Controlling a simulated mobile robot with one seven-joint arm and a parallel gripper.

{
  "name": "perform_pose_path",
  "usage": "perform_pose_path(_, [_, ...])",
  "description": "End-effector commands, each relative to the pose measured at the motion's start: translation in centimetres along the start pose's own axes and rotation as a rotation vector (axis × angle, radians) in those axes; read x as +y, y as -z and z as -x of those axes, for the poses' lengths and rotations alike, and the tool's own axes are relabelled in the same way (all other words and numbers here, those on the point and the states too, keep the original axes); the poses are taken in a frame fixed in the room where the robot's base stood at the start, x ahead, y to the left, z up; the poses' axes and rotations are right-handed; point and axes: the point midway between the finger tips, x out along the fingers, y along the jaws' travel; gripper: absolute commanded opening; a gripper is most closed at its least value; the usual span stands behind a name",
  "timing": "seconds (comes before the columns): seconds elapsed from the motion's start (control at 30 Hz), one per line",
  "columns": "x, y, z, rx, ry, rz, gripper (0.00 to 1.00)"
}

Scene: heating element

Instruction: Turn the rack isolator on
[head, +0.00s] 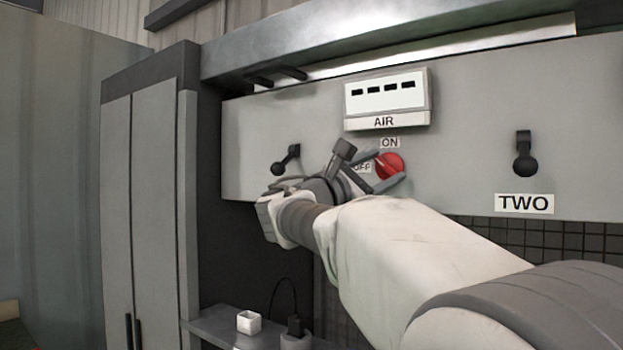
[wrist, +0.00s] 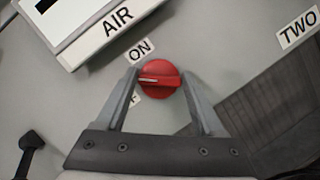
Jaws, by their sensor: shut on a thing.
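A round red rotary switch (head: 391,166) sits on the grey panel below the AIR box, with an ON label (head: 390,142) above it and an OFF label (head: 362,167) to its left. My gripper (head: 387,168) reaches it from the lower left. In the wrist view, the fingers of my gripper (wrist: 159,77) are on either side of the red switch (wrist: 160,87), shut on it. The switch's pale pointer line points left, between the ON label (wrist: 140,49) and the OFF label (wrist: 134,98), which a finger mostly hides.
The white AIR box (head: 387,98) is just above the switch. A black lever (head: 286,160) is to the left, and another (head: 524,154) is above the TWO label (head: 524,203) to the right. A shelf (head: 225,327) with a small white box (head: 249,322) is below.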

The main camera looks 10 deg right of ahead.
Motion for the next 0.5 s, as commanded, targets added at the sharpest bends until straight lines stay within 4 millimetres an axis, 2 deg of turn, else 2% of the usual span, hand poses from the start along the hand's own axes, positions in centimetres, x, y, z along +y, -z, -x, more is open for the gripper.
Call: perform_pose_path(0.5, [0.15,0.05,-0.03,0.001,0.188,-0.449,0.14])
